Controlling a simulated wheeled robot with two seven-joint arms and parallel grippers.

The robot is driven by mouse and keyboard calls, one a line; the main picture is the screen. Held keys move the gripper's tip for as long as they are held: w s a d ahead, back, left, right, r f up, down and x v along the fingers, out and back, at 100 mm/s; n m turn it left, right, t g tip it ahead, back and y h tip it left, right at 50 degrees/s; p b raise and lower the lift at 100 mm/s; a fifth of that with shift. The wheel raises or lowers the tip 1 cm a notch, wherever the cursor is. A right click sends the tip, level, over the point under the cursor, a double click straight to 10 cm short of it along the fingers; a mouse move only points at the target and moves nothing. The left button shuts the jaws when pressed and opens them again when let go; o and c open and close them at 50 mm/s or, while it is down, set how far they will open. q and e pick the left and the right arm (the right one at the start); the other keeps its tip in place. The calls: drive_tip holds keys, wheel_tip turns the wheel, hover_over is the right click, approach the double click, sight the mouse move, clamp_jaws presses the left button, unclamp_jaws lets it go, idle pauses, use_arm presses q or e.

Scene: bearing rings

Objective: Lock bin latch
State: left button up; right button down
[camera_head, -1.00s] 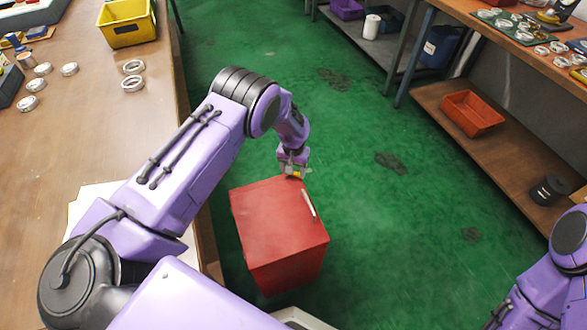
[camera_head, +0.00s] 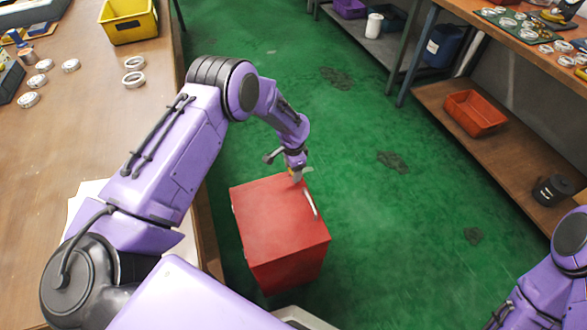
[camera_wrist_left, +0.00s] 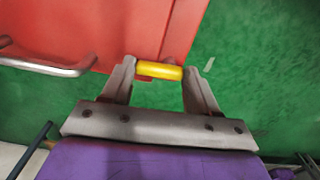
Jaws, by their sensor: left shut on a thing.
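The red bin (camera_head: 280,225) stands on the green floor in the middle of the head view, its lid shut. A pale bar handle (camera_head: 310,203) lies along its right side; in the left wrist view the handle (camera_wrist_left: 45,66) shows at the left. My left gripper (camera_head: 296,172) is at the bin's far edge. In the left wrist view its two fingers (camera_wrist_left: 159,73) are shut on a yellow latch piece (camera_wrist_left: 159,71) at the red edge. Whether the latch is locked cannot be told. My right arm shows at the lower right, but its gripper is out of view.
A wooden bench (camera_head: 110,110) with several metal rings and a yellow bin (camera_head: 128,20) runs along the left. A shelf on the right holds an orange tray (camera_head: 474,112) and a black pot (camera_head: 552,190). The green floor between is open.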

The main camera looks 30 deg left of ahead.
use_arm(q)
drive_tip(key=shift+m, duration=0.5)
drive_tip(key=o, duration=1.1)
drive_tip(key=shift+c, duration=0.2)
wheel_tip(320, 180, up, 11)
drive_tip(key=shift+f+p, duration=0.2)
drive_tip(key=shift+p, duration=0.1)
